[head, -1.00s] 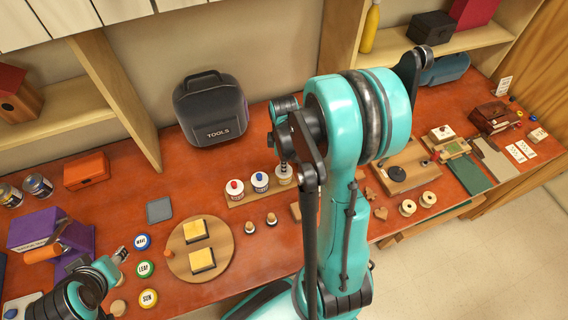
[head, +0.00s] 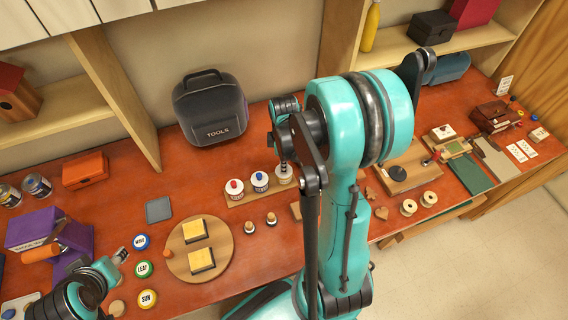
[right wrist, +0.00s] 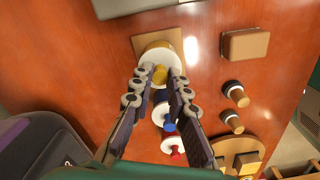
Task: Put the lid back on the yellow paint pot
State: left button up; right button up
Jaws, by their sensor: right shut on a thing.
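My right gripper (right wrist: 161,80) is shut on the yellow knob of a white lid (right wrist: 158,56) in the right wrist view. The lid is at the yellow paint pot, at the end of the row; I cannot tell whether it rests fully on the rim. In the head view this pot (head: 284,177) stands right of the other two, with my right gripper (head: 284,161) directly above it. The blue-knobbed pot (head: 260,182) and red-knobbed pot (head: 235,189) wear their lids. My left gripper (head: 121,254) is at the lower left, away from the pots; its jaws are unclear.
The pots stand on a wooden strip (head: 242,200). Two small cork-topped pieces (head: 271,219) stand in front, near a wooden block (right wrist: 245,44). A round board (head: 181,264) with yellow-topped blocks lies to the left. A black tool case (head: 211,108) stands behind.

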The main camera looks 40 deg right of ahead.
jog(key=o, duration=1.3)
jog(key=shift+o, duration=0.2)
jog(key=shift+r, duration=0.1)
jog(key=shift+r+p, duration=2.6)
jog(key=shift+r, duration=0.85)
grip_shut()
